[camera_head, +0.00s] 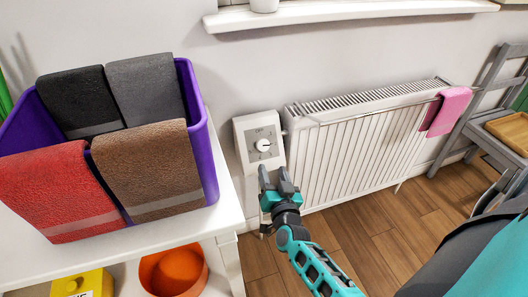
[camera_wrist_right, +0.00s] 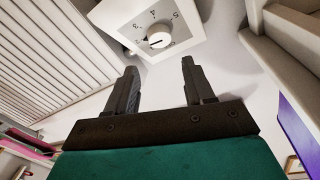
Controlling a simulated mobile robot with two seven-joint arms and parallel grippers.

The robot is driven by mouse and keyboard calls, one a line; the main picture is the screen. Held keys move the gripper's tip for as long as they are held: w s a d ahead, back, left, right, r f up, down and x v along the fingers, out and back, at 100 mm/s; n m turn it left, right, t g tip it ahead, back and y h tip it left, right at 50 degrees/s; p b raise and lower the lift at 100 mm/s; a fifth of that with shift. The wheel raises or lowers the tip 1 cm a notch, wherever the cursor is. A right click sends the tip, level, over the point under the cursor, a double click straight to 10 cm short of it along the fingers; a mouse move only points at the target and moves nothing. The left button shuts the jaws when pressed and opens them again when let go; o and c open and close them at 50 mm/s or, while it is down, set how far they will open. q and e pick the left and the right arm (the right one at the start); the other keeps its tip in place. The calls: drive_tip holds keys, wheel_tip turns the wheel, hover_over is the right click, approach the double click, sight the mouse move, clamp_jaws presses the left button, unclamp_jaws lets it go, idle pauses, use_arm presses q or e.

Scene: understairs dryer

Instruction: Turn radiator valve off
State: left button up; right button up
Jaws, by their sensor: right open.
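The radiator valve is a white box with a grey dial face and a round white knob (camera_head: 264,145) on the wall at the left end of the white radiator (camera_head: 350,150). The knob also shows in the right wrist view (camera_wrist_right: 158,39), at the top, with numbers around it. My right gripper (camera_head: 278,172) is just below the knob in the head view. In the right wrist view its two fingers (camera_wrist_right: 158,85) are apart with nothing between them, and the knob lies beyond their tips. I see no contact with the knob. My left gripper is not in view.
A purple bin (camera_head: 203,150) with folded towels stands on a white table (camera_head: 232,190) close on the left. An orange bowl (camera_head: 173,272) and a yellow box (camera_head: 83,285) sit on its lower shelf. A pink cloth (camera_head: 447,110) hangs on the radiator; a grey chair (camera_head: 478,105) stands right.

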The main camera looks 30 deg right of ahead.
sight(264, 146)
drive_tip(key=b+x, duration=0.4)
drive_tip(key=x, duration=0.5)
drive_tip(key=shift+w+f, duration=0.1)
drive_tip(key=shift+f, duration=0.05)
drive_tip(key=shift+w+d, duration=0.15)
drive_tip(key=shift+w, duration=0.15)
drive_tip(key=c, duration=0.8)
drive_tip(key=shift+o, duration=0.2)
